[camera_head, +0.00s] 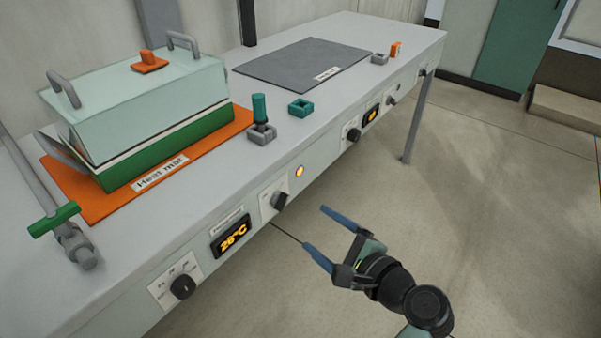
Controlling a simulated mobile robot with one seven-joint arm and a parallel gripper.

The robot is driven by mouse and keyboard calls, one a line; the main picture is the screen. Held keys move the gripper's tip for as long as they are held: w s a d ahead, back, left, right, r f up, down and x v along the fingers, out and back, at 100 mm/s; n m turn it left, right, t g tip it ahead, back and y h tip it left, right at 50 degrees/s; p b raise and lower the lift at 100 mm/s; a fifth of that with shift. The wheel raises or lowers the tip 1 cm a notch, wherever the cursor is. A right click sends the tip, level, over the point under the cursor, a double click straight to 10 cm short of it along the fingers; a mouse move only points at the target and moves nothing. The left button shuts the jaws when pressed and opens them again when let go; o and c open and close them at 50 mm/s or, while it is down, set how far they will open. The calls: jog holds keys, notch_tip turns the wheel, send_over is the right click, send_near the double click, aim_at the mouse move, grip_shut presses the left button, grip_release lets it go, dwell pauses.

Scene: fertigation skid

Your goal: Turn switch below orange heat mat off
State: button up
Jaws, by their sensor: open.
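The orange heat mat (92,208) lies on the left part of the bench, with a white label on it. On the bench's front face below it are a black rotary knob (182,286) on a white plate, a display (232,237) reading 26°C, and a black switch (279,201) on a white plate. The switch's handle looks tilted; its plate's markings are too small to read. A round light (299,171) right of the switch glows yellow. My gripper (322,233) has blue fingers, open and empty, in front of the bench, right of the switch and apart from it.
A green-and-clear lidded box (165,140) stands on the orange mat. A pipe with a green valve handle (54,220) is at left. A grey mat (290,66), green peg (259,109) and small sockets are on the bench. More knobs (354,134) line the front further right. The floor is clear.

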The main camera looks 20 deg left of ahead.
aim_at(284, 204)
jog(key=b+x, duration=0.4)
jog(key=x, duration=0.7)
jog(key=shift+a+f, duration=0.1)
jog(key=shift+a, duration=0.2)
jog(key=shift+w+a+f+b, duration=0.1)
jog(key=shift+w+a+b, duration=0.25)
jog(key=shift+w+a, duration=0.15)
grip_shut()
